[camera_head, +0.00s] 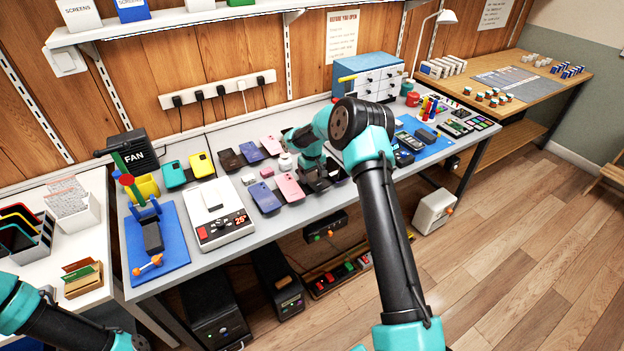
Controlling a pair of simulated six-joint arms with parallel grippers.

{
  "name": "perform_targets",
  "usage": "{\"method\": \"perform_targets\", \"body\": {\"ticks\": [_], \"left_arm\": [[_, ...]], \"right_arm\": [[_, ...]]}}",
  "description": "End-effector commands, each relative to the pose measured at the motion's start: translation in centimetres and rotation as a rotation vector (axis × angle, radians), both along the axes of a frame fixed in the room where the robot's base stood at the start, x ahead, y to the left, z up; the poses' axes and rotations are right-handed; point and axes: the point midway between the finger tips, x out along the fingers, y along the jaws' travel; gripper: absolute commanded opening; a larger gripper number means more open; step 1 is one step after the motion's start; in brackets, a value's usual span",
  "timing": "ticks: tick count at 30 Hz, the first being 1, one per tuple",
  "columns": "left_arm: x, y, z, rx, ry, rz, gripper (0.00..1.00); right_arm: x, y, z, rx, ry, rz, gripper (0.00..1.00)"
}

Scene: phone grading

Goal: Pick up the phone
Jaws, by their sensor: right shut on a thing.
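Several phones lie in rows on the grey workbench (330,216), among them a pink phone (289,187), a purple phone (264,198) and a dark phone (231,160). My right gripper (318,181) is low over the bench, just right of the pink phone. It is shut on a dark phone, which is mostly hidden by the fingers and wrist. I cannot tell whether this phone is clear of the bench. My left arm shows at the lower left corner, and its gripper is out of view.
A hot plate (222,225) reading 25 stands left of the phones, beside a blue mat (172,268) with tools. A blue drawer cabinet (368,75) stands at the back. A second blue mat (432,140) with phones lies right. A fan box (134,150) stands at the left.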

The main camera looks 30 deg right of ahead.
Motion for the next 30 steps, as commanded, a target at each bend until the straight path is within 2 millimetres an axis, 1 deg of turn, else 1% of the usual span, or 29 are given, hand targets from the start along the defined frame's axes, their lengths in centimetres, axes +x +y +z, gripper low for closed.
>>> {"method": "perform_targets", "body": {"ticks": [8,13,17,22,30], "left_arm": [[0.0,0.0,0.0,0.0,0.0,0.0,0.43],[0.0,0.0,0.0,0.0,0.0,0.0,0.43],[0.0,0.0,0.0,0.0,0.0,0.0,0.43],[0.0,0.0,0.0,0.0,0.0,0.0,0.43],[0.0,0.0,0.0,0.0,0.0,0.0,0.43]], "right_arm": [[0.0,0.0,0.1,0.0,-0.001,0.0,0.47],[0.0,0.0,0.6,0.0,-0.001,0.0,0.47],[0.1,0.0,1.7,0.0,-0.002,0.0,0.47],[0.1,0.0,3.7,0.0,-0.002,0.0,0.47],[-2.5,1.5,3.9,0.001,0.002,0.002,0.47]]}}
